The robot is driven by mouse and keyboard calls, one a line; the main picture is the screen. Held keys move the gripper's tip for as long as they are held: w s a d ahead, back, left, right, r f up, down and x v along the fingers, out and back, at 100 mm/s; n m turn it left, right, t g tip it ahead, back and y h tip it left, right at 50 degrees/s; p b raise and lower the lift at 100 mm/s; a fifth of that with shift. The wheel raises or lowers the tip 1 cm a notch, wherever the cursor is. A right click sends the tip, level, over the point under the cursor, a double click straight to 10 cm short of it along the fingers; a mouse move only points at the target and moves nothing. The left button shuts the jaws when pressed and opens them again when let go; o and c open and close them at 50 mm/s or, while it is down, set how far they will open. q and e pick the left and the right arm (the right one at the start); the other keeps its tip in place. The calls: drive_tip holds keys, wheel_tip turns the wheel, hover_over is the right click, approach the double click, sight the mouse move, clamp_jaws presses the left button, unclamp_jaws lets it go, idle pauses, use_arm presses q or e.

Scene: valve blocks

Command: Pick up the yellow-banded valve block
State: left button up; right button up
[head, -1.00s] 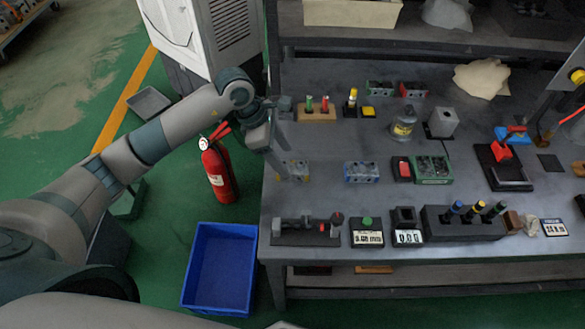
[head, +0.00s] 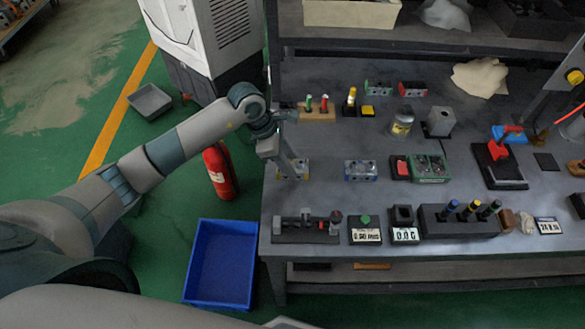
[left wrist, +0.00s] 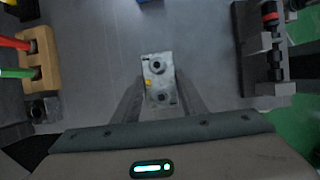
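The yellow-banded valve block (head: 301,168) sits near the left edge of the grey table, partly hidden by my left gripper (head: 289,168). In the left wrist view the block (left wrist: 158,79) is a small grey metal piece with two round ports and a bit of yellow on its left side. The left gripper's fingers (left wrist: 159,96) are open, one on each side of the block, with narrow gaps still visible. My right gripper is not in view.
A blue-banded block (head: 361,170) stands to the right. A wooden stand with red and green pegs (head: 317,113) is behind, and a dark fixture (head: 306,228) is in front. A blue bin (head: 221,262) and a fire extinguisher (head: 220,172) are on the floor at left.

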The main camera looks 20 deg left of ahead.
sight(302, 171)
use_arm(q)
drive_tip(key=c, duration=0.6)
drive_tip(key=shift+r, duration=0.1)
